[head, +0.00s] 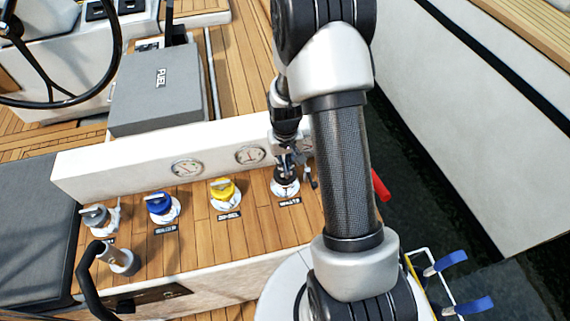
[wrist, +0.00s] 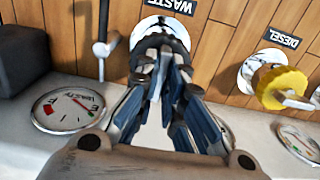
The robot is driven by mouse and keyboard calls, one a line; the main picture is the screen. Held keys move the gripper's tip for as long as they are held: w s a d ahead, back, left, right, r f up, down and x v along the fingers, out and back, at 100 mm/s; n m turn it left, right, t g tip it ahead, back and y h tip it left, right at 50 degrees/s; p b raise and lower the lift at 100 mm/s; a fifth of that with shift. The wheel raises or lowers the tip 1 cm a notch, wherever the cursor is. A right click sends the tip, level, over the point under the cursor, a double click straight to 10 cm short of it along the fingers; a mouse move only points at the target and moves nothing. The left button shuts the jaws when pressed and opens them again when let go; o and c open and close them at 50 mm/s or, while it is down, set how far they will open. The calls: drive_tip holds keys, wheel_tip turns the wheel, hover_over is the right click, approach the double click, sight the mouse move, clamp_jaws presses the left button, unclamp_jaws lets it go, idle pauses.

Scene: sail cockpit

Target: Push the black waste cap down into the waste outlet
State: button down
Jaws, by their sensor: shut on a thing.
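The black waste cap (wrist: 145,62) is in the wrist view, between my fingertips and over the pale round flange of the waste outlet (wrist: 150,23). My gripper (wrist: 160,68) is shut on the cap and hides much of it. The WASTE label (wrist: 172,5) lies just beyond the flange. In the head view, my gripper (head: 287,163) points down at the waste outlet (head: 284,188), at the right end of the row of fittings. I cannot tell whether the cap sits in the outlet or just above it.
A yellow diesel cap (head: 223,189), a blue cap (head: 160,204) and a grey cap (head: 96,216) stand to the left along the wooden deck. A thin upright lever (wrist: 103,40) stands close beside the waste outlet. A white panel with round gauges (head: 187,167) runs behind the row.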

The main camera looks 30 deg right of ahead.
drive_tip(key=shift+f+b, duration=0.45)
drive_tip(key=shift+f, duration=0.15)
idle(0.5)
drive_tip(key=c, duration=2)
unclamp_jaws()
drive_tip(key=shift+o, duration=0.2)
drive_tip(key=shift+r, duration=0.15)
wheel_tip(320, 180, up, 11)
drive_tip(key=p, duration=0.8)
